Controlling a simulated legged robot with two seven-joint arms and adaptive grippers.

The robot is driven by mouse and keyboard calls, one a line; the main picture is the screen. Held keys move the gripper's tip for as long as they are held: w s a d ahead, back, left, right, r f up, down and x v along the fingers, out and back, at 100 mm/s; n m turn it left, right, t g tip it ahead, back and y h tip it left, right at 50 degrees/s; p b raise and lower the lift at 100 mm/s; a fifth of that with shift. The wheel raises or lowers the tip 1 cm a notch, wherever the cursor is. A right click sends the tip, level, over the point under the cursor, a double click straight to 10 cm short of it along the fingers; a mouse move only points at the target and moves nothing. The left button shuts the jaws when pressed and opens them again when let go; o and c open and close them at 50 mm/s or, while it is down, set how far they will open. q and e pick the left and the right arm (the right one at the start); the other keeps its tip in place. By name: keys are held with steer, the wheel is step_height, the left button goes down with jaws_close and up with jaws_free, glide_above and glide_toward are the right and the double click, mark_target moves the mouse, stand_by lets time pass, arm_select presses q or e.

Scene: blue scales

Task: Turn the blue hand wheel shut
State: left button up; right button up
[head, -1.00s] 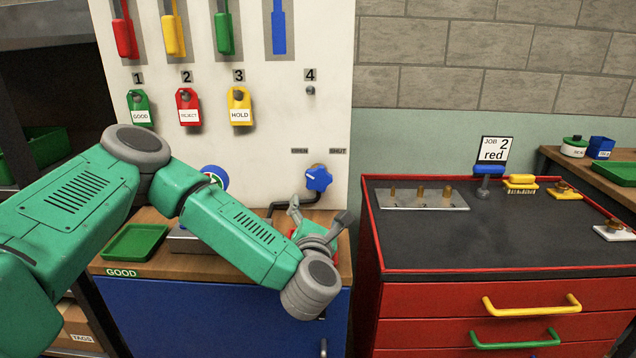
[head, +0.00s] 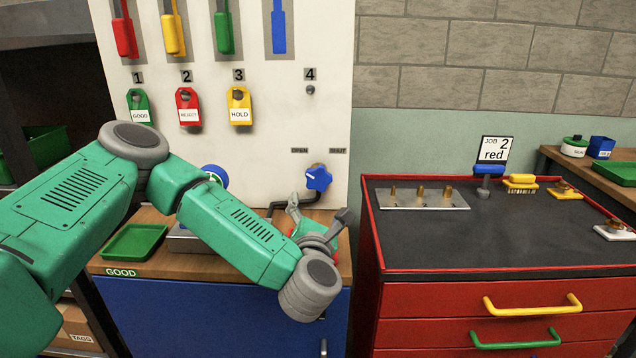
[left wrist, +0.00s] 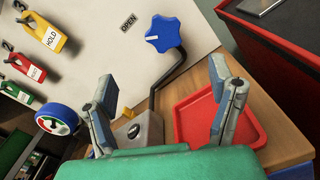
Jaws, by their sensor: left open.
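The blue hand wheel (head: 318,178) is a lobed knob on the white panel, on a dark bent pipe, below the OPEN and SHUT labels. In the left wrist view the wheel (left wrist: 176,34) is above and ahead of the fingers and bears a small white mark. My left gripper (head: 318,213) is just below the wheel in the head view, its fingers spread and pointing up at the panel. In the left wrist view the left gripper (left wrist: 162,88) is open, with nothing between its fingers and a gap to the wheel. My right gripper does not show.
Below the gripper are a red tray (left wrist: 205,112) and a scale with a round dial (left wrist: 58,120). A green GOOD tray (head: 134,242) sits at the left of the wooden top. Tags (head: 188,108) hang on the panel. A red cabinet (head: 480,300) stands to the right.

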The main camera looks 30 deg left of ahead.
arm_select(q)
step_height(320, 180, up, 9)
steer(key=shift+f, duration=0.15)
